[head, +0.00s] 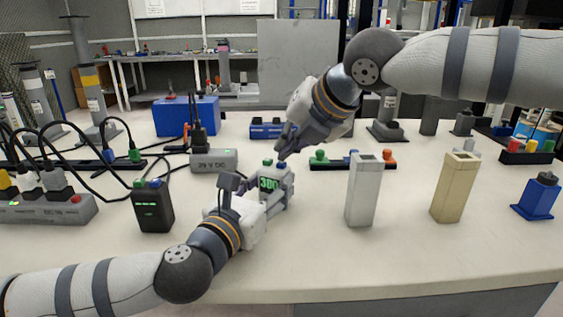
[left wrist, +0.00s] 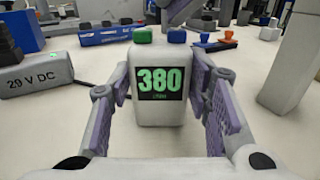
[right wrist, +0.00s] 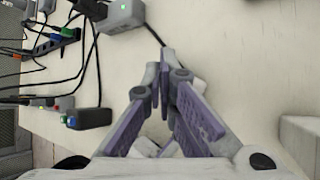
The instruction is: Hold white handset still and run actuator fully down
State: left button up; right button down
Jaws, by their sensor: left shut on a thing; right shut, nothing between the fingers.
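The white handset (head: 284,196) stands upright on the table, and its screen reads 380 in green in the left wrist view (left wrist: 158,112). On its top are a green button (left wrist: 143,36) and a blue button (left wrist: 177,36). My left gripper (head: 264,195) is shut on the handset, one finger on each side. My right gripper (head: 281,155) is shut and empty, fingertips just above the handset's top. In the right wrist view its fingers hide most of the handset.
A grey 29 V DC box (head: 214,161) and a black box (head: 152,207) with cables lie left of the handset. A white post (head: 363,190) and a beige post (head: 454,187) stand to the right. A strip with green and orange knobs (head: 352,161) lies behind. The front table is clear.

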jog(key=shift+f, duration=0.45)
dwell(1.1)
dwell(2.4)
jog(key=shift+r, duration=0.95)
jog(key=shift+r, duration=2.5)
pick_arm(q)
jog(key=o, duration=1.3)
